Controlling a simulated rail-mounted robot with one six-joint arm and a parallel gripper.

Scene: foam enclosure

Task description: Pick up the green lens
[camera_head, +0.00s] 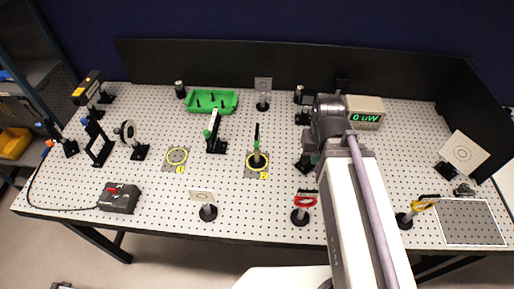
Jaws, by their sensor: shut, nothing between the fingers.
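The green lens (256,146) stands upright on a black post and round base near the middle of the perforated table. It is seen nearly edge-on, with a thin black bar at its top. Its base is on the grey square with a yellow ring marked 2 (250,173). My arm reaches in from the lower right, and its wrist is to the right of the lens, clearly apart from it. I cannot make out my gripper's fingers; the wrist and arm hide them.
A red lens (304,201) and a white target card (202,196) stand in front; a yellow lens (421,206) is at right. A black mount (214,135) stands left of the green lens. Ring 1 (177,156) is empty. A green tray (211,102) and power meter (364,112) are behind.

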